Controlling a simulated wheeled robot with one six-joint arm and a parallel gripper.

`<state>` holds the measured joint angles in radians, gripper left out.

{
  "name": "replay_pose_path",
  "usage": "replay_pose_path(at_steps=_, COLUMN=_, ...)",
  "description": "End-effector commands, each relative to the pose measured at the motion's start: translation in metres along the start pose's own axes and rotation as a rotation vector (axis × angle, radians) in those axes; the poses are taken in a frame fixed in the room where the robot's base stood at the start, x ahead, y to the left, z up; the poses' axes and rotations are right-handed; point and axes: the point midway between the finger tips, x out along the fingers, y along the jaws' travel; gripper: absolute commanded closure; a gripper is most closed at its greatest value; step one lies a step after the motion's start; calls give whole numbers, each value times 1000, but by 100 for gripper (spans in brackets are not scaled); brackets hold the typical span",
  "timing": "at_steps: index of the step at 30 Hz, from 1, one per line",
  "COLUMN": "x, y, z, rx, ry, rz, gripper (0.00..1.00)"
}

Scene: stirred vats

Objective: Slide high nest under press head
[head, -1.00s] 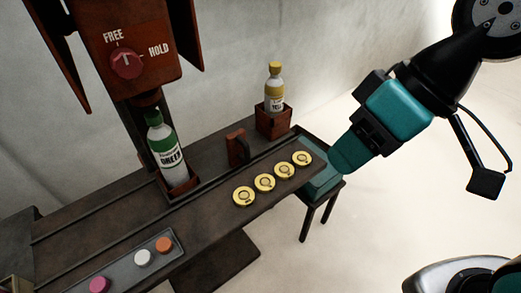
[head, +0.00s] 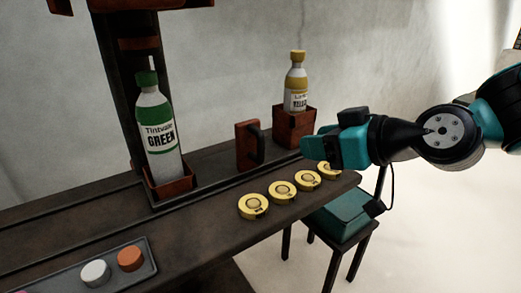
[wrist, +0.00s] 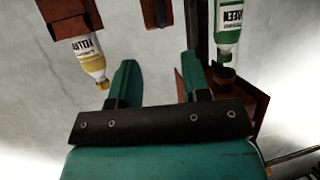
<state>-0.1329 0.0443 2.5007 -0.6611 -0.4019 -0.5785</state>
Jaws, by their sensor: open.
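The high nest (head: 294,130), a tall red-brown box, stands on the dark rail right of centre with a yellow-capped bottle (head: 297,88) upright in it. In the wrist view the nest (wrist: 68,22) is upside down at upper left. A low red-brown nest (head: 173,189) with a green bottle (head: 157,135) stands by the press column. The press head (head: 150,4) is cut by the top edge, above the green bottle; it also shows in the wrist view (wrist: 249,108). My gripper (head: 308,147) is open and empty, overlapping the high nest's lower right in the head view. Contact cannot be told.
A red-brown block with a dark handle (head: 246,147) stands on the rail between the nests. Several yellow discs (head: 253,206) lie along the bench's front edge, one partly behind my gripper. A grey tray (head: 103,270) with coloured caps is at lower left. A teal-topped stool (head: 340,218) stands right.

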Motion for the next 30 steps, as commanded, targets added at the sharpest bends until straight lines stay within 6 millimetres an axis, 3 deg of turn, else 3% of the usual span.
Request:
replay_pose_path(at_steps=1, x=10, y=-2, z=-1, rx=-1, ry=-3, rz=-7, gripper=57)
replay_pose_path(at_steps=6, x=16, y=-1, z=-10, rx=1, ry=-1, rz=-19, gripper=57)
replay_pose_path(at_steps=19, x=34, y=-2, z=-5, rx=5, ry=-9, rz=-2, gripper=57)
replay_pose_path(at_steps=30, x=112, y=-2, z=-4, rx=-1, ry=-4, rz=-4, gripper=57)
